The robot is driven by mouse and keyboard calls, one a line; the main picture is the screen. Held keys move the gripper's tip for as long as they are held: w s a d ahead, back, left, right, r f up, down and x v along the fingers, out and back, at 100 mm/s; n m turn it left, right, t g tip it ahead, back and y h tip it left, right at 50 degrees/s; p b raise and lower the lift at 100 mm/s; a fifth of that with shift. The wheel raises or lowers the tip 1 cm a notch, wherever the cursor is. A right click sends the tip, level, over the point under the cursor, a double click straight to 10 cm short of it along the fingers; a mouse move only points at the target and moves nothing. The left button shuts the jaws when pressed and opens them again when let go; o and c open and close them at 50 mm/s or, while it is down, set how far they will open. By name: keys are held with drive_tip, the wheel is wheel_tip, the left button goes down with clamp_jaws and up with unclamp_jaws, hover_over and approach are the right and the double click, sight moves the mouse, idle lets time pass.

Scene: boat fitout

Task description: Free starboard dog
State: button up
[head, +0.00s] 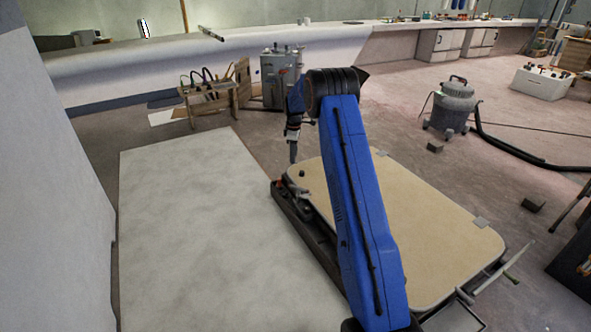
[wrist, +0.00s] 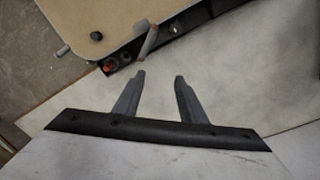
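A beige hatch panel (head: 440,225) with rounded corners lies in a dark frame, partly hidden behind my blue arm in the head view. Its corner also shows at the top of the wrist view (wrist: 80,22). A grey lever (wrist: 147,43), which looks like a dog, lies across the panel's edge there. I cannot tell whether it is the starboard one. A black knob (wrist: 97,37) stands on the panel near the corner. My gripper (wrist: 162,76) is open and empty, its two fingers apart and short of the lever in the picture. In the head view my gripper (head: 293,155) points down near the panel's far-left corner.
A small orange-red part (wrist: 110,68) sits on the dark frame (wrist: 125,62). A pale flat surface (head: 190,230) fills the left, beside a grey wall (head: 45,170). A wooden rack (head: 215,95), a metal tank (head: 280,75) and a vacuum (head: 453,105) stand behind on the floor.

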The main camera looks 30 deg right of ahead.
sight(298, 189)
drive_tip(key=w+d+f+m, duration=0.1)
drive_tip(key=f+m, duration=0.1)
drive_tip(key=f, duration=0.7)
drive_tip(key=w+d+f+m, duration=0.1)
drive_tip(key=d+f+m, duration=0.1)
drive_tip(key=f, duration=0.7)
drive_tip(key=w+d+f+m, duration=0.1)
drive_tip(key=f+m, duration=0.3)
drive_tip(key=f, duration=0.5)
drive_tip(key=shift+w+d+g, duration=0.3)
drive_tip(key=shift+w, duration=0.05)
drive_tip(key=shift+c, duration=0.4)
